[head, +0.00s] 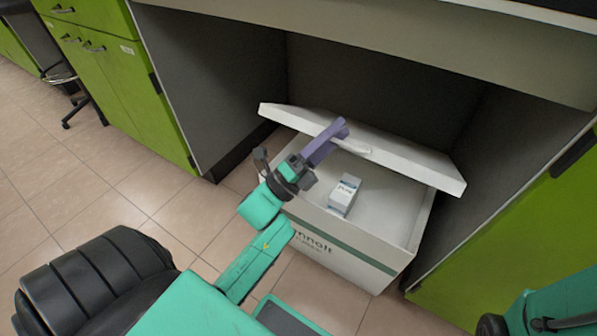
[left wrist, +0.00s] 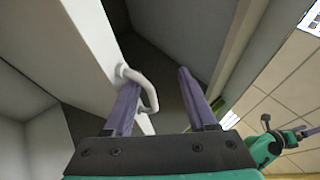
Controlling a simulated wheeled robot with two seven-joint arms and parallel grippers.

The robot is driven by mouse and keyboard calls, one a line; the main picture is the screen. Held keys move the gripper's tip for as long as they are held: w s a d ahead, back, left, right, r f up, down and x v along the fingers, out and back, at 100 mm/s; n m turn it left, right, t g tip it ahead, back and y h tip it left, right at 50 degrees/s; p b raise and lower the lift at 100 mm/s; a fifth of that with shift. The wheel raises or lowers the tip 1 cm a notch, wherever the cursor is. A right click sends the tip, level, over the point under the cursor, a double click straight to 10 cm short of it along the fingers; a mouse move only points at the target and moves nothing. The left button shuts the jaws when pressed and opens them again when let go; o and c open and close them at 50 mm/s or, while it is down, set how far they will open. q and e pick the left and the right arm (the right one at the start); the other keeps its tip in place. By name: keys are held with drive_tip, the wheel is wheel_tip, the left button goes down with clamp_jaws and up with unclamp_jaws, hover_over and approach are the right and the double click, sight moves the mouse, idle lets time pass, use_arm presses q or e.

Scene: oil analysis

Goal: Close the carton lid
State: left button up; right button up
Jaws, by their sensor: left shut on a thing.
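The white carton (head: 345,262), with a green band and lettering on its front, stands on the floor in the recess under the bench. Its lid (head: 415,163) is raised and tilted at the back, so the carton is open. A small white box (head: 343,194) lies inside. My left gripper (head: 341,130) reaches over the carton to the lid's white handle (head: 358,148) and is shut on it. In the left wrist view one purple finger passes by the handle (left wrist: 146,88), beside the lid (left wrist: 75,45). My right gripper (left wrist: 300,130) shows small at the right edge of that view; its jaws are unclear.
Dark side panels (head: 215,85) and the bench top edge (head: 400,45) enclose the recess. Green cabinets (head: 120,75) stand on both sides. The tiled floor at left is mostly clear.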

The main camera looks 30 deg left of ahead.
use_arm(q)
drive_tip(key=b+v, duration=0.3)
drive_tip(key=v, duration=0.7)
drive_tip(key=shift+a+f+b, duration=0.25)
drive_tip(key=shift+b, duration=0.15)
drive_tip(key=shift+w, duration=0.15)
